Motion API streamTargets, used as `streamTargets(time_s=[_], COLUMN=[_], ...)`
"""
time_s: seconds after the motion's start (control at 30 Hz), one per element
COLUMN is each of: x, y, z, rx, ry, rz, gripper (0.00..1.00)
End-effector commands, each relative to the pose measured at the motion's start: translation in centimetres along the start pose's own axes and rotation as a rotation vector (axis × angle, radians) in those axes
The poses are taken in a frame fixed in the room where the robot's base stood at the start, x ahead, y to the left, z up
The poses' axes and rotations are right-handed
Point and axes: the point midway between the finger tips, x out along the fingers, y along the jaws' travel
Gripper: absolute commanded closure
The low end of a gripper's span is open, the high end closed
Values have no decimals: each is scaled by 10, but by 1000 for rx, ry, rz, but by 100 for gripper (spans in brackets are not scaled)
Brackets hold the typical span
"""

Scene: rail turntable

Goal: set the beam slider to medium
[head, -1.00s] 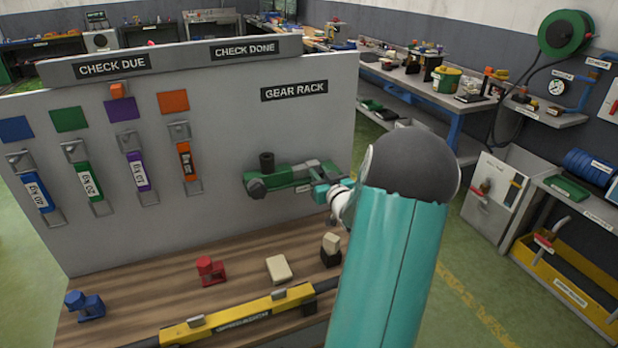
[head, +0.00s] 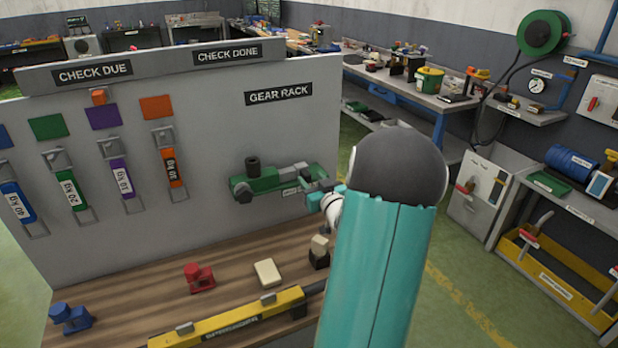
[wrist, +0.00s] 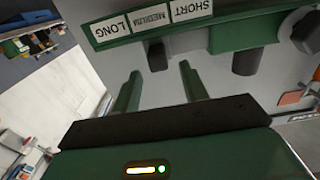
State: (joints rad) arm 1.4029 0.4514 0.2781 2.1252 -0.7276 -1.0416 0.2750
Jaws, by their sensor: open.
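The green beam unit (head: 270,180) is mounted on the grey panel. Its label strip in the wrist view (wrist: 150,21) reads LONG, MEDIUM and SHORT, turned over in the picture. A small dark tab (wrist: 157,56), seemingly the slider, sticks out below the strip near the MEDIUM label; I cannot tell its exact setting. My gripper (wrist: 160,72) is open, its two green fingers apart, with the tab showing between and just beyond the fingertips. No contact is visible. In the head view my gripper (head: 320,201) is at the unit's right end, partly hidden by my arm.
A dark round post (wrist: 247,57) projects beside the strip. Below the panel, a wooden bench (head: 225,268) holds a red block (head: 199,277), a cream block (head: 267,272), a blue block (head: 70,318) and a yellow bar (head: 235,318). Green floor is open at right.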

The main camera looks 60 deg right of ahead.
Motion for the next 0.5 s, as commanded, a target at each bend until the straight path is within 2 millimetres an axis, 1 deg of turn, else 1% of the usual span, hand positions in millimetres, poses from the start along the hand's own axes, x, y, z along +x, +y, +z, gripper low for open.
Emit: streamTargets(time_s=[0.03, 0.1, 0.3, 0.4, 0.5], x=[-11, -27, -72, -89, -102], y=[1, 1, 1, 1, 1], z=[0, -1, 0, 0, 0], rx=[-1, 0, 0, 0, 0], ry=[-1, -1, -1, -1, 0], rz=[3, 3, 4, 3, 2], gripper=[56, 56, 56, 56, 56])
